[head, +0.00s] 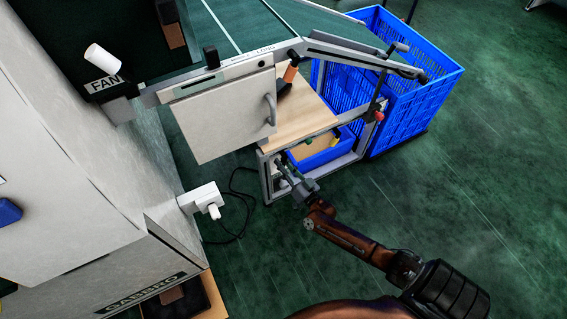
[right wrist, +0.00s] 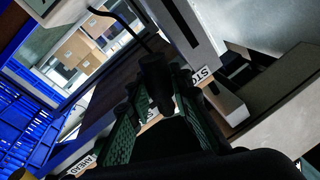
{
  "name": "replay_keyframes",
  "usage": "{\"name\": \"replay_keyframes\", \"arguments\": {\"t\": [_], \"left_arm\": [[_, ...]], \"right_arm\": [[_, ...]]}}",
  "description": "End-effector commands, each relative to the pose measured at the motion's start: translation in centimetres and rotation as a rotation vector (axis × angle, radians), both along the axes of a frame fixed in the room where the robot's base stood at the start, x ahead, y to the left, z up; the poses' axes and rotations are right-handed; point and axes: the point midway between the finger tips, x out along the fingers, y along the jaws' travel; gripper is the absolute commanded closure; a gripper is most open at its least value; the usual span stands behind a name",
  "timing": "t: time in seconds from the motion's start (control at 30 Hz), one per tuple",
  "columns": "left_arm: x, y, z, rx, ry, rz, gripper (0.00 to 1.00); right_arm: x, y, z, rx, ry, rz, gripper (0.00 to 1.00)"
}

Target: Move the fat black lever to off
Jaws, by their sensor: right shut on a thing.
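My right gripper (head: 284,167) is by the grey frame under the wooden-topped cart. In the right wrist view, the green-padded fingers of my right gripper (right wrist: 157,115) are closed around a fat black lever knob (right wrist: 155,80). A label starting "STO" (right wrist: 203,75) is to the right of the knob. No "off" mark is readable. In the head view the held knob is hidden or too small to make out. My left gripper is not in view.
A large blue crate (head: 405,110) stands right of the cart. A blue tray (head: 322,160) sits inside the cart. A grey door panel (head: 225,115) hangs above left. A white cylinder (head: 103,60) and a black knob (head: 211,57) are at upper left. Green floor at right is clear.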

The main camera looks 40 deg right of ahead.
Motion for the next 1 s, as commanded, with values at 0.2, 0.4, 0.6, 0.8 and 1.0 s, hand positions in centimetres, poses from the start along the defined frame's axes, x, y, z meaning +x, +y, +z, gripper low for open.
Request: {"name": "replay_keyframes", "arguments": {"t": [0.2, 0.4, 0.6, 0.8, 1.0], "left_arm": [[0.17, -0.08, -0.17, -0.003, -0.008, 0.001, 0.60], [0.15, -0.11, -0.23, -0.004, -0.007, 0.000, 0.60], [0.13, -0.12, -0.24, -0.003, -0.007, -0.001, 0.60], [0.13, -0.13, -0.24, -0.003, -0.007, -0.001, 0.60], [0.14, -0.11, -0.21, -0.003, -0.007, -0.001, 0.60]], "right_arm": [[-0.11, 0.36, -0.30, 0.056, -0.007, 0.002, 1.00], [-0.10, 0.39, -0.28, 0.070, -0.009, 0.002, 1.00], [-0.11, 0.41, -0.28, 0.070, -0.009, 0.002, 1.00], [-0.08, 0.39, -0.22, 0.069, -0.010, 0.002, 0.73], [-0.02, 0.30, -0.07, 0.068, -0.013, 0.001, 0.73]]}}
